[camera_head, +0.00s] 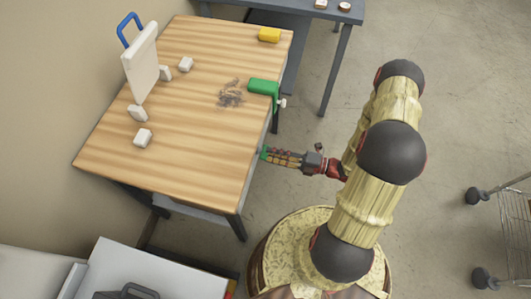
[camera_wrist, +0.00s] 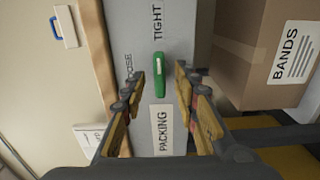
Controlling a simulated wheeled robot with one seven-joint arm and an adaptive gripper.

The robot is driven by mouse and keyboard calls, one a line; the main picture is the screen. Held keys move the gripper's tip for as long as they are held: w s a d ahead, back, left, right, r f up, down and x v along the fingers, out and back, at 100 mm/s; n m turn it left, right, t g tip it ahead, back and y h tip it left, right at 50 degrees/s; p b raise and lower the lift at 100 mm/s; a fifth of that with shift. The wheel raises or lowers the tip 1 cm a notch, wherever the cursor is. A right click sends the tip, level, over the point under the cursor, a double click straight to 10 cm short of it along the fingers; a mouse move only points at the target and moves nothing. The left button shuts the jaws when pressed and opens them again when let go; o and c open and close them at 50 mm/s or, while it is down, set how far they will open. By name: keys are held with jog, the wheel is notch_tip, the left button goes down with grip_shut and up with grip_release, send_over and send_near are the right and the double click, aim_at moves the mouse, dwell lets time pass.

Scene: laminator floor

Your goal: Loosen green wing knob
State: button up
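The green wing knob (camera_wrist: 159,74) sits on a grey panel (camera_wrist: 178,20) in the wrist view. Its long side runs nearly up and down the picture, and its upper end points toward the word TIGHT. A word ending in "OSE" stands to its left, partly hidden by a finger. My gripper (camera_wrist: 160,76) is open, with one finger on each side of the knob and a gap visible on both sides. In the head view my gripper (camera_head: 268,154) is at the wooden table's front edge, where a bit of green (camera_head: 263,152) shows at its tips.
A cardboard box (camera_wrist: 265,50) labelled BANDS is right of the panel. On the wooden table (camera_head: 190,165) are a green tool (camera_head: 264,87), a yellow block (camera_head: 269,34), grey scraps (camera_head: 231,94), white blocks and a white board (camera_head: 142,62) with a blue handle. A wire cart (camera_head: 512,225) stands right.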

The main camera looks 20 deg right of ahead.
aim_at(265, 153)
jog(key=shift+b+x, duration=0.35)
jog(key=shift+x, duration=1.25)
jog(key=shift+c, duration=0.2)
jog(key=c, duration=0.7)
grip_shut()
